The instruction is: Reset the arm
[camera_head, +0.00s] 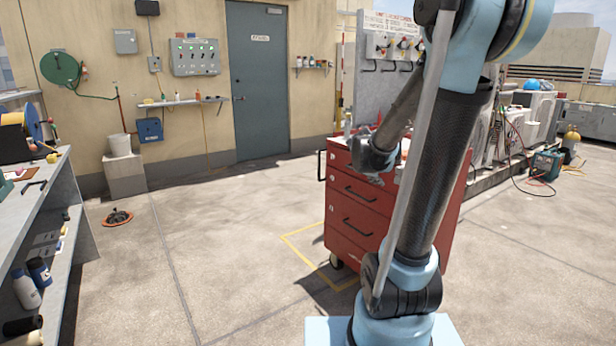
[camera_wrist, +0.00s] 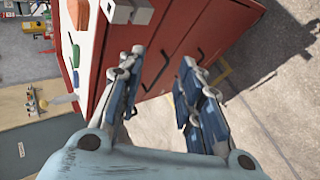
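My arm rises in front of the red tool cart in the head view and folds over at its top. My gripper (camera_wrist: 162,58) shows in the wrist view with its two fingers apart and nothing between them. Behind the fingers is the front of the red tool cart (camera_wrist: 176,42), with dark drawer handles. In the head view my wrist hangs in front of the upper part of the cart (camera_head: 356,216), and the fingertips are small and partly lost against it. I cannot tell the exact gap to the cart.
A grey workbench (camera_head: 62,205) with bottles on its shelf stands at the left. A grey door (camera_head: 259,85) and a control panel (camera_head: 195,57) are on the back wall. The concrete floor between bench and cart is mostly clear.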

